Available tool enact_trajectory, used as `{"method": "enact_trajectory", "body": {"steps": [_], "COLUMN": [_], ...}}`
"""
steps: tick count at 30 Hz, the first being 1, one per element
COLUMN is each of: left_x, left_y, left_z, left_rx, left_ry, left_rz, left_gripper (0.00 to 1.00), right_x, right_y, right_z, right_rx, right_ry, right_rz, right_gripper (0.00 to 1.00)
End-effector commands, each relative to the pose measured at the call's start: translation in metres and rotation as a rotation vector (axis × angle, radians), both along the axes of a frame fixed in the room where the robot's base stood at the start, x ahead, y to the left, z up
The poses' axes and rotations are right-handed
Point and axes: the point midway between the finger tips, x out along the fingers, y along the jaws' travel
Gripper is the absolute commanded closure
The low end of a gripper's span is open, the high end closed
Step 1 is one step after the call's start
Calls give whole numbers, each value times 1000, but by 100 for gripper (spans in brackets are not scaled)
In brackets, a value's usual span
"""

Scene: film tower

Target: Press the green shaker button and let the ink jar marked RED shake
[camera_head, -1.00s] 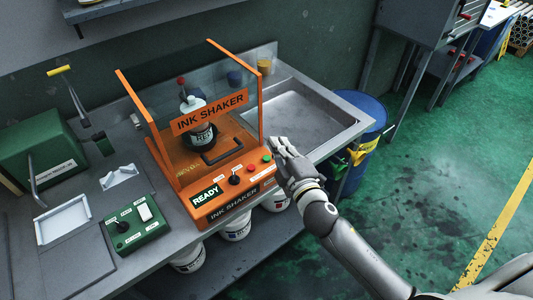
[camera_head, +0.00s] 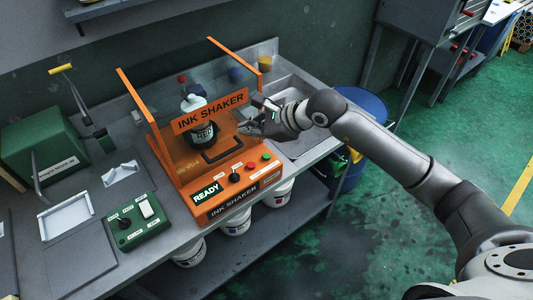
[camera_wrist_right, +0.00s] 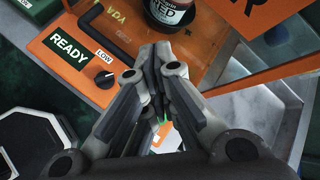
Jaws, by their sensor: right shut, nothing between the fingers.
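The orange ink shaker (camera_head: 219,213) stands on the bench with its READY sign (camera_head: 207,195) showing. Its green button (camera_head: 266,157) is in plain sight at the right end of the front panel. The ink jar (camera_head: 205,134) stands inside the shaker behind the front sign; its label reads RED in the right wrist view (camera_wrist_right: 165,14). My right gripper (camera_head: 243,128) is shut and empty, at the shaker's right side, above and behind the green button and apart from it. Its closed fingers (camera_wrist_right: 160,52) show in the right wrist view. My left gripper is not in view.
A red button (camera_head: 250,167) and a black knob (camera_head: 234,178) share the panel. A steel sink (camera_head: 300,143) lies right of the shaker. A green control box (camera_head: 133,221) stands at left. White buckets (camera_head: 236,224) sit below the bench.

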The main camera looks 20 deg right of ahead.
Motion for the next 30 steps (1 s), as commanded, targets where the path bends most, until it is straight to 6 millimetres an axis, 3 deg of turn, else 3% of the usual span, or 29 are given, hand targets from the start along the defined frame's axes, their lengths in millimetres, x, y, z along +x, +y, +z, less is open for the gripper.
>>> {"method": "enact_trajectory", "body": {"steps": [3, 7, 20, 30], "left_x": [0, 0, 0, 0], "left_y": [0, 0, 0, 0], "left_z": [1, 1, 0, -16], "left_rx": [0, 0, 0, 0], "left_ry": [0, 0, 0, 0], "left_rz": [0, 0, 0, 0], "left_gripper": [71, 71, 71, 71], "right_x": [9, 12, 12, 12], "right_y": [-24, -36, -36, -36], "right_z": [0, 0, -2, -32], "right_rx": [-126, -182, -185, -184], "right_ry": [-24, -32, -32, -30], "right_rz": [-21, -33, -34, -35], "right_gripper": [100, 100, 100, 100]}}
